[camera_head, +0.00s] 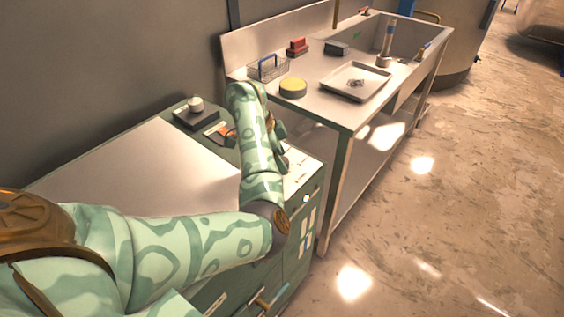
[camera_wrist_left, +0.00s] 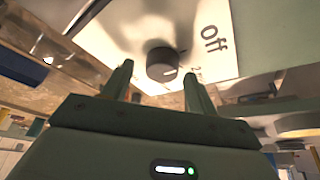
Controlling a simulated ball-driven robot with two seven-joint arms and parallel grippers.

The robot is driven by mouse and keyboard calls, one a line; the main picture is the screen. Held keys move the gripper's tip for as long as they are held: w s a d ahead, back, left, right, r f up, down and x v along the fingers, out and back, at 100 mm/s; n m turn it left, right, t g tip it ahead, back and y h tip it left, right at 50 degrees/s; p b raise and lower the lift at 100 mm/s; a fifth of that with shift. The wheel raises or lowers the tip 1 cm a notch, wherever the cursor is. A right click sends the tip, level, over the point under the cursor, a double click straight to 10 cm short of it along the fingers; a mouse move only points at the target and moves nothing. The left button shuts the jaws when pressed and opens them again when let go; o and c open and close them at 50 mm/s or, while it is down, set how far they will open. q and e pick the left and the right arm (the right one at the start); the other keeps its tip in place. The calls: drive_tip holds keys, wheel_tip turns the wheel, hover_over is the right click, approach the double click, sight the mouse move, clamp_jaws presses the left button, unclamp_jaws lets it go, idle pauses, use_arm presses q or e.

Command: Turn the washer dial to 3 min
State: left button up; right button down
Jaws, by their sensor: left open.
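The washer dial (camera_wrist_left: 162,64) is a dark round knob with a light pointer mark, on a pale panel (camera_wrist_left: 115,30) in the left wrist view. "off" is printed to its right, with smaller, partly hidden print below. My left gripper (camera_wrist_left: 158,72) is open, its two fingers pointing at the dial, one on either side in the picture. Contact cannot be made out. In the head view my left arm reaches over the green cabinet (camera_head: 85,165); its forearm hides the dial and most of the gripper. My right gripper is not in view.
A steel sink bench stands behind, holding a wire basket (camera_head: 267,69), a yellow-topped round container (camera_head: 293,87), a red block (camera_head: 297,46) and a metal tray (camera_head: 340,92). A dark box with a white knob (camera_head: 196,104) sits at the cabinet's back. Floor at right is clear.

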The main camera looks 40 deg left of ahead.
use_arm(q)
drive_tip(key=shift+f, duration=0.25)
drive_tip(key=shift+a, duration=0.1)
drive_tip(key=c, duration=1)
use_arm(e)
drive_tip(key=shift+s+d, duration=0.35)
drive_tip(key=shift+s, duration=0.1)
